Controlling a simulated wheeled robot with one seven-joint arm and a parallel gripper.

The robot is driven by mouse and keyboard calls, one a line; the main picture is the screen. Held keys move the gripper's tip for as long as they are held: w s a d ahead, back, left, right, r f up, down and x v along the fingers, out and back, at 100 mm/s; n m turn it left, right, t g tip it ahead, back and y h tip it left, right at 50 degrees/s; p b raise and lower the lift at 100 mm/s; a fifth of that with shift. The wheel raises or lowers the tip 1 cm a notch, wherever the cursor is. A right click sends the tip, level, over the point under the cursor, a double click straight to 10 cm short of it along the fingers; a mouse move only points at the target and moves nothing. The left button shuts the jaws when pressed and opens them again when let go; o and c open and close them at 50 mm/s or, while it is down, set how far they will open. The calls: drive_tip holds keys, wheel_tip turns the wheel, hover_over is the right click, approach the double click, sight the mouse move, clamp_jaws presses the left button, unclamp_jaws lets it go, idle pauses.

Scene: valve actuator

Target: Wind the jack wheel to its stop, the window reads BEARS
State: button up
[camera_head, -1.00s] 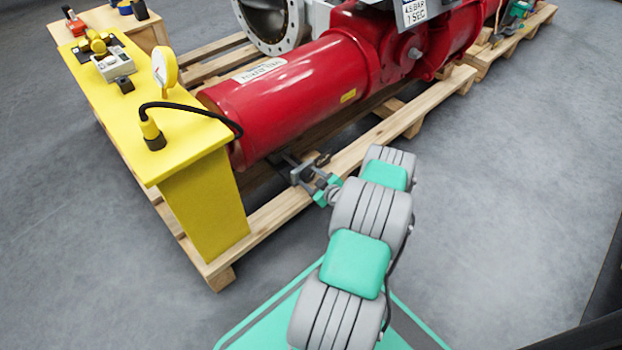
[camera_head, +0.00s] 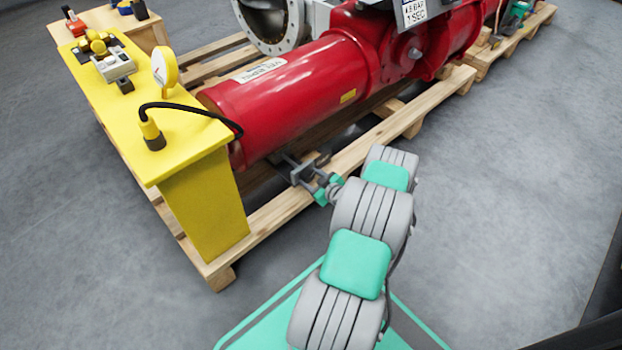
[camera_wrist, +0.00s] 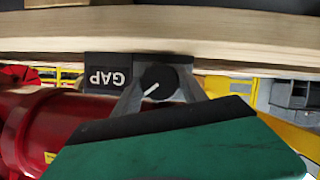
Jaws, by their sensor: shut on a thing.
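The jack wheel (camera_wrist: 158,82) is a small dark round knob with a white pointer line, seen in the wrist view. The line slants down to the left there. The jack's window (camera_wrist: 108,79) beside it is black and reads GAP, upside down in this view. My gripper (camera_wrist: 160,88) is shut on the wheel, with a grey finger on each side. In the head view my gripper (camera_head: 318,184) is at the grey jack (camera_head: 302,170), under the red cylinder by the pallet's near edge. The wheel and window lettering cannot be made out there.
The red actuator cylinder (camera_head: 290,90) lies above the wooden pallet (camera_head: 270,222). A yellow bench (camera_head: 205,200) with a gauge (camera_head: 163,68) and a cable stands at left. A pallet beam (camera_wrist: 200,45) runs close across the wrist view. Grey floor at right is clear.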

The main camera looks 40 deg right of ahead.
drive_tip(key=m+y, duration=0.2)
drive_tip(key=m, duration=0.2)
drive_tip(key=shift+d+y, duration=0.15)
drive_tip(key=shift+y, duration=0.25)
drive_tip(key=m+y, duration=0.3)
drive_tip(key=m, duration=0.1)
drive_tip(key=shift+f+t, duration=0.1)
drive_tip(key=shift+t, duration=0.2)
drive_tip(key=shift+d+m, duration=0.1)
drive_tip(key=shift+m, duration=0.2)
drive_tip(key=o, duration=1.4)
drive_tip(key=shift+c, duration=0.2)
